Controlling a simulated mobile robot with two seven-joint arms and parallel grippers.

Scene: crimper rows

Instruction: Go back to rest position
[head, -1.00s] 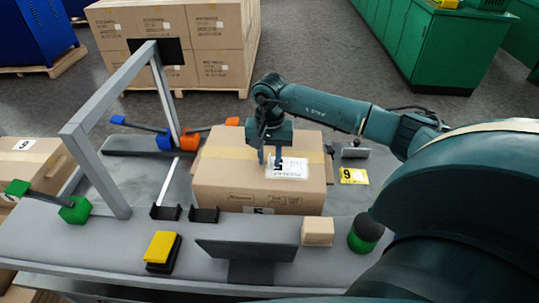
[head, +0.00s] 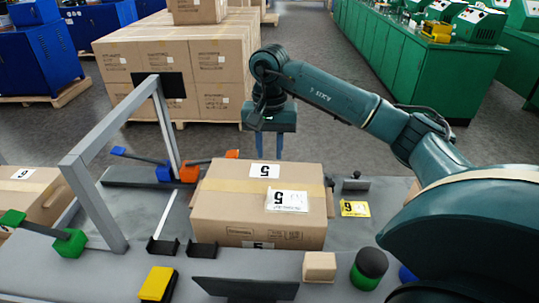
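My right gripper (head: 267,155) hangs in the air above and behind the large cardboard box. Its two blue-grey fingers point down, stand apart and have nothing between them. The cardboard box (head: 221,207) sits on the grey table (head: 50,265), just right of the grey frame. It bears white labels marked 5; one label (head: 287,201) lies over the top's front edge, and another label (head: 265,171) is flat on top. My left gripper does not show in the head view.
A grey metal frame (head: 119,120) stands at the table's left. A yellow block (head: 156,283), a dark panel (head: 245,289), a small tan box (head: 319,267) and a dark-green knob (head: 369,268) line the front. A yellow card (head: 354,209) lies right. Stacked cartons (head: 120,65) stand behind.

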